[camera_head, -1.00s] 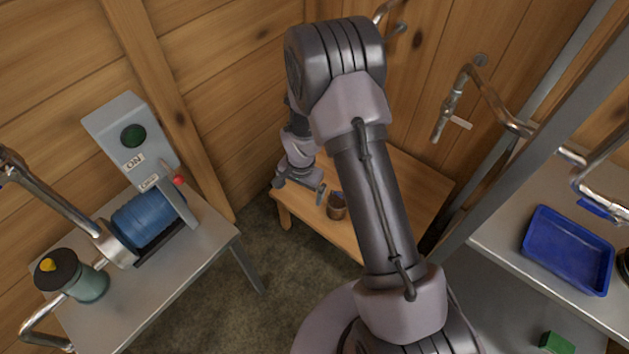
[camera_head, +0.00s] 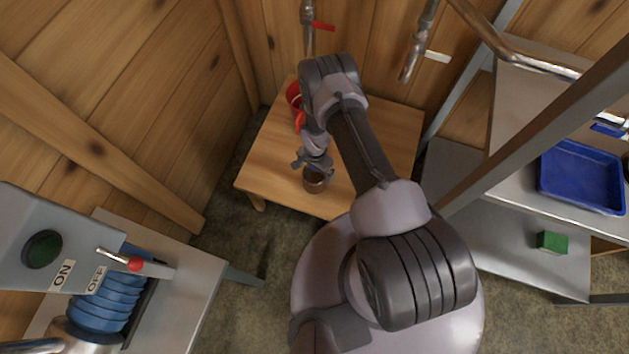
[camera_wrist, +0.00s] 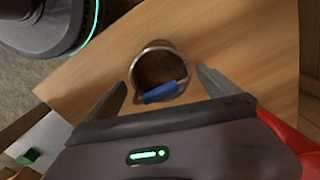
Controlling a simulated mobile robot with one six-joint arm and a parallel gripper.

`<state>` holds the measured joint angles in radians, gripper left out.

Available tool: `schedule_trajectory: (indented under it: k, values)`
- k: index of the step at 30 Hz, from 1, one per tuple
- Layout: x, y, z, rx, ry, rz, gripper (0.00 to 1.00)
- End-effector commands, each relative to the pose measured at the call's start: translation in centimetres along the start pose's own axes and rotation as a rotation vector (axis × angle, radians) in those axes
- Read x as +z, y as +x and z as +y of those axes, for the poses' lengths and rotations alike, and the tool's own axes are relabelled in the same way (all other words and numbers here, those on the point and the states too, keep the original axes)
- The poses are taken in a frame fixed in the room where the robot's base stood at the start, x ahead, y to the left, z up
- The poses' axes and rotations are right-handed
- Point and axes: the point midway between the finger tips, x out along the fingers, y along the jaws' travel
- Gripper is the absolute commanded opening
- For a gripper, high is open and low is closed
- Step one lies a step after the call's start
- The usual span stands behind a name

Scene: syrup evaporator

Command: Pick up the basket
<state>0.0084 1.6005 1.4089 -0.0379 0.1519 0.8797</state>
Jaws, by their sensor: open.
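The basket (camera_head: 315,182) is a small brown, round container with a metal rim, standing on the wooden table near its front edge. In the wrist view the basket (camera_wrist: 158,68) shows from above, with a dark inside and a blue grip on its handle across the near rim. My gripper (camera_head: 313,164) is just above the basket and partly covers it. In the wrist view my gripper (camera_wrist: 162,78) is open, with one finger on each side of the basket and visible space between. Nothing is held.
A red bucket (camera_head: 294,97) stands on the wooden table (camera_head: 268,158) behind my arm. A shelf with a blue tray (camera_head: 582,177) and a green block (camera_head: 552,242) is at right. A metal table with a blue cylinder (camera_head: 104,302) and switch box (camera_head: 45,245) is at left.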

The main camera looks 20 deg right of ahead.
Motion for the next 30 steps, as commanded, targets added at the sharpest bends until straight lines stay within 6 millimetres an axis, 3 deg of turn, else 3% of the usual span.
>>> schedule_trajectory:
  k: [1, 3, 10, 25, 30]
  values:
    - [0.05, 1.46, 0.05, 0.001, 0.000, -0.001, 1.00]
    - [0.04, 2.14, 0.05, 0.001, 0.000, -0.001, 1.00]
    - [0.04, 2.13, 0.04, 0.001, 0.000, -0.001, 1.00]
    - [0.03, 2.11, 0.03, 0.001, -0.001, -0.001, 0.05]
    - [0.02, 2.09, 0.02, 0.000, -0.001, 0.000, 0.04]
